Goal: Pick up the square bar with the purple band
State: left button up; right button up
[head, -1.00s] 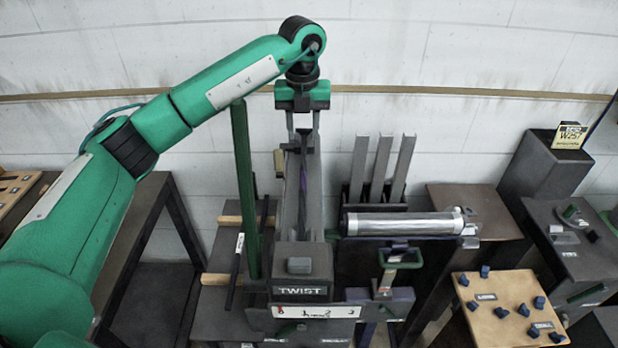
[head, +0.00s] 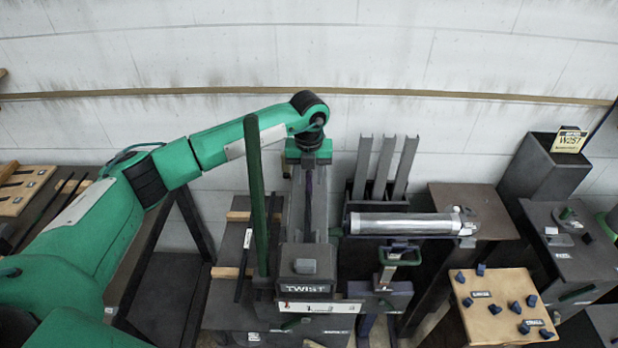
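A dark bar with a purple band (head: 308,187) lies lengthwise in the channel of the grey machine marked TWIST (head: 306,264). Only a narrow strip of the bar shows between the channel walls, so its square section cannot be made out. My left gripper (head: 307,166) is low over the far end of that channel, pointing down, in line with the bar. Its fingers are mostly hidden by its body and the channel, so I cannot tell whether they touch the bar. My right gripper is not in view.
A tall green post (head: 257,200) stands just left of the channel, in front of my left forearm. A silver cylinder (head: 402,224) lies to the right, with several upright grey channels (head: 384,168) behind it. A tan board with blue knobs (head: 502,306) is at the lower right.

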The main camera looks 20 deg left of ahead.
pick_arm(q)
jog(key=shift+f, duration=0.25)
grip_shut()
jog(key=shift+r, duration=0.1)
jog(key=shift+w, duration=0.1)
